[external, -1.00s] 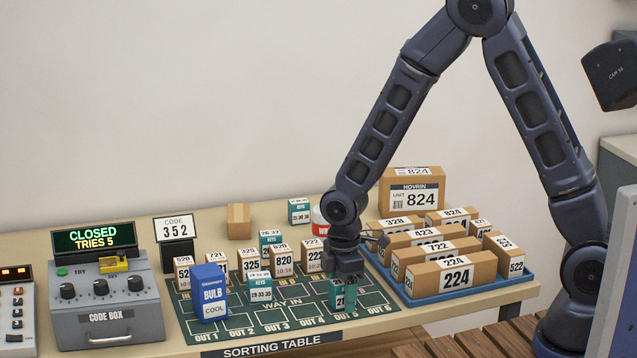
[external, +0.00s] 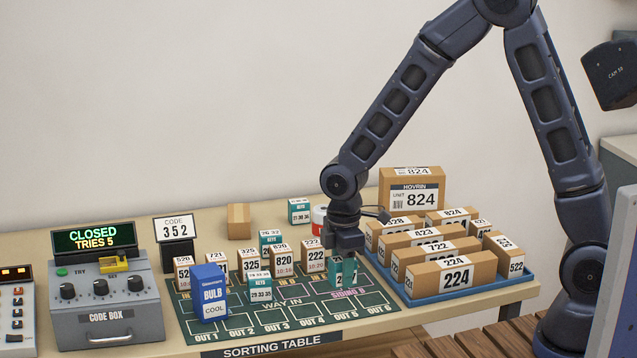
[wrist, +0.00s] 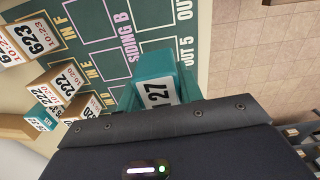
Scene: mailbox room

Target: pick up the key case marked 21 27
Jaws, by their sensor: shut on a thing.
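A teal key case (external: 344,275) is between the jaws of my gripper (external: 345,260) in the external view. The jaws are shut on it and it hangs just above the green mat (external: 283,318), with the pink "SIDING B" print showing below it. In the wrist view the same case (wrist: 150,65) sticks out past my gripper's dark body. "27" reads on its white label; the rest of the label is hidden.
Other teal key cases stand on the mat's front row (external: 260,287), behind it (external: 271,238) and at the back (external: 299,211). Brown numbered boxes (external: 282,261) are close on the left. A blue tray (external: 455,294) of cartons is at right. A blue bulb box (external: 210,293) stands front left.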

